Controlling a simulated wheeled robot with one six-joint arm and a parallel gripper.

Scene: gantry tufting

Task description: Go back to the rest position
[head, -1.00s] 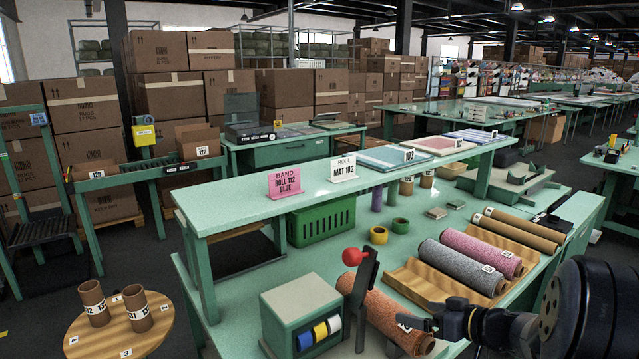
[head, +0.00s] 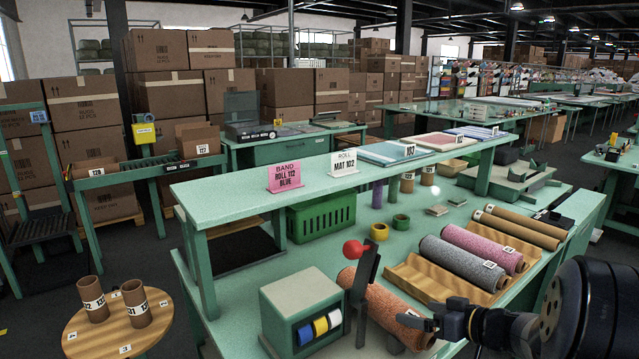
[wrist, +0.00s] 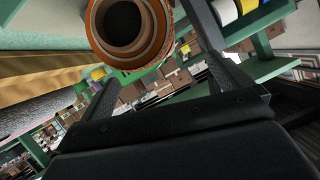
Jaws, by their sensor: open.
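My gripper (head: 418,322) is low at the right in the head view, by the near end of an orange speckled roll (head: 380,305) on the green bench. Its jaws are open. In the wrist view the two dark fingers (wrist: 155,75) stand apart with nothing shut between them. The round brown end of the orange roll (wrist: 125,28) shows at the top, beyond and between the fingers. Whether a finger touches the roll I cannot tell.
A red-knobbed lever (head: 362,275) and a green box with tape reels (head: 303,310) stand left of the roll. Grey (head: 455,262) and pink (head: 487,245) rolls lie on a wooden rack behind. A round table (head: 95,340) holds two tubes at the left.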

